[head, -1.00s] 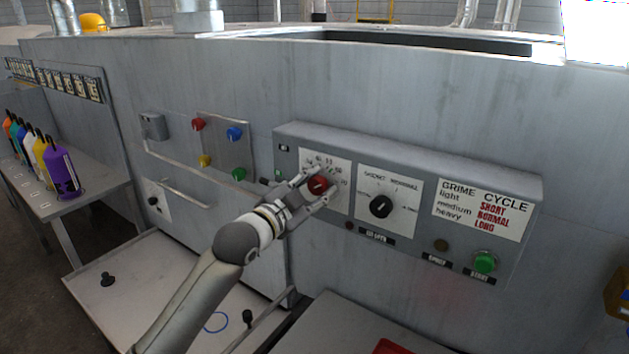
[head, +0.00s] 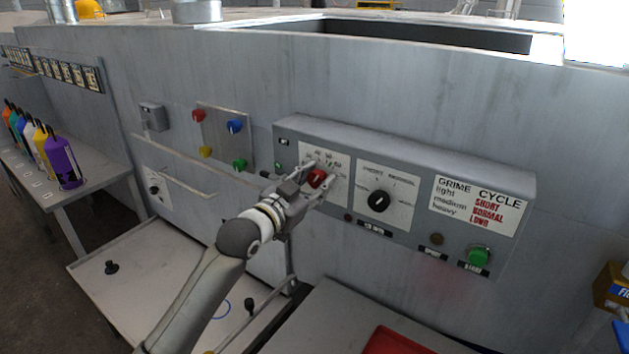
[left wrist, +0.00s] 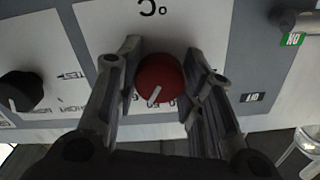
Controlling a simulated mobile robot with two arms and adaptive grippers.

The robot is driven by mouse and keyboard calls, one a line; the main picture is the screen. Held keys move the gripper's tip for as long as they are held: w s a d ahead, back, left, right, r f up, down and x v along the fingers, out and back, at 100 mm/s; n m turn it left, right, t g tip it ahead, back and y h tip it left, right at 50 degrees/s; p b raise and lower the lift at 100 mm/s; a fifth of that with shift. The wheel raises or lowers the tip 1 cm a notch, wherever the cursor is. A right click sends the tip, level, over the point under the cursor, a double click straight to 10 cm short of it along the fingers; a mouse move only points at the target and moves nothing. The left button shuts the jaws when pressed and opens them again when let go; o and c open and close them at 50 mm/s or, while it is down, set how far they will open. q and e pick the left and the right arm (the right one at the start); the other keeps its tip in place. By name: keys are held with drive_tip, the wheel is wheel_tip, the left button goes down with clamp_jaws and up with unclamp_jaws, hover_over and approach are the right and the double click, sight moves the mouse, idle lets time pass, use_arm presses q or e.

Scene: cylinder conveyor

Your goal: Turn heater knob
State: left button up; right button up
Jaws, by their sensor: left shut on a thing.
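The red heater knob (head: 317,177) sits on a white dial plate at the left of the grey control box (head: 455,165). My left gripper (head: 318,174) is at the knob, with one finger on each side of it. In the left wrist view the red knob (left wrist: 160,80) lies between the two fingers (left wrist: 160,85), its white pointer line toward the lower left of the picture. The fingers are shut on the knob and hide part of the dial's numbers. My right gripper is in neither view.
A black knob (head: 379,201) is just right of the red one, with a green button (head: 478,257) further right. A panel of coloured knobs (head: 222,137) and a metal rail (head: 175,166) lie left. Bottles (head: 62,162) stand on a side table. A red object (head: 395,342) lies at the bottom.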

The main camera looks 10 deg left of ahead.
use_arm(q)
drive_tip(key=o, duration=1)
drive_tip(key=shift+o, duration=0.2)
drive_tip(key=v, duration=1.2)
drive_tip(key=shift+f, duration=0.1)
